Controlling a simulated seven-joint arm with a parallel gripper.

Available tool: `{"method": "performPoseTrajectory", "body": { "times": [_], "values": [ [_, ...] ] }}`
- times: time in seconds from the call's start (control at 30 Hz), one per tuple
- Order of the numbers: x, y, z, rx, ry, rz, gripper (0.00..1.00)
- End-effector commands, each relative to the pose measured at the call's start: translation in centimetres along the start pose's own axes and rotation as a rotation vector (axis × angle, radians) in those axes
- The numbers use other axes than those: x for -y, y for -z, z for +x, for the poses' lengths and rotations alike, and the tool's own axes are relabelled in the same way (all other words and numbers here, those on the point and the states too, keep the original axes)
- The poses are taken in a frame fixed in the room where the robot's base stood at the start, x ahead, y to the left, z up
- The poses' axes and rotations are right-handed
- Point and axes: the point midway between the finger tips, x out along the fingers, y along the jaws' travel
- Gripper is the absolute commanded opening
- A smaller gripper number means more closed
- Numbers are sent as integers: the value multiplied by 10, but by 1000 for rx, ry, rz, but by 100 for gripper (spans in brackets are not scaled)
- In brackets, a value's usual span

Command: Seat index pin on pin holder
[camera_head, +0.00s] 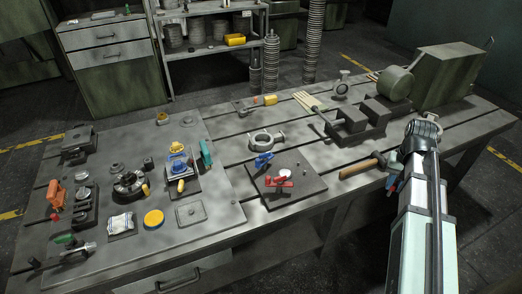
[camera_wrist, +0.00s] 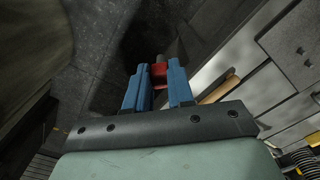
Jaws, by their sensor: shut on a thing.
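My gripper (camera_head: 394,178) is at the right, by the front edge of the bench, in the head view. In the wrist view its two blue fingers (camera_wrist: 158,76) are shut on a red piece with a grey tip, which I take to be the index pin (camera_wrist: 159,72). The grey tip points away from the palm, and the held part is mostly hidden in the head view. I cannot tell for sure which thing is the pin holder. A dark square plate (camera_head: 304,196) left of my gripper carries a red-handled part (camera_head: 278,181), a blue part (camera_head: 263,161) and small upright pieces.
A wooden-handled hammer (camera_head: 359,168) lies close to my gripper on the bench (camera_head: 232,134). A dark block fixture (camera_head: 352,130) and a green machine (camera_head: 447,75) stand behind. A mat (camera_head: 226,211) at left holds many small parts.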

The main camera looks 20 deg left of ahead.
Motion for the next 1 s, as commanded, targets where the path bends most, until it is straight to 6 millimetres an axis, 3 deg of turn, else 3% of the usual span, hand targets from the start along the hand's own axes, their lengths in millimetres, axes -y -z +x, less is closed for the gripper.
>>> {"method": "performPoseTrajectory", "body": {
  "times": [0.27, 0.47, 0.63, 1.0],
  "values": [
    [2, 7, -17, -2, 0, 37, 0],
    [17, 23, -64, -4, 1, 135, 0],
    [67, 31, -100, -2, 1, 155, 0],
    [184, 31, -112, 1, 0, 19, 0]
  ]
}}
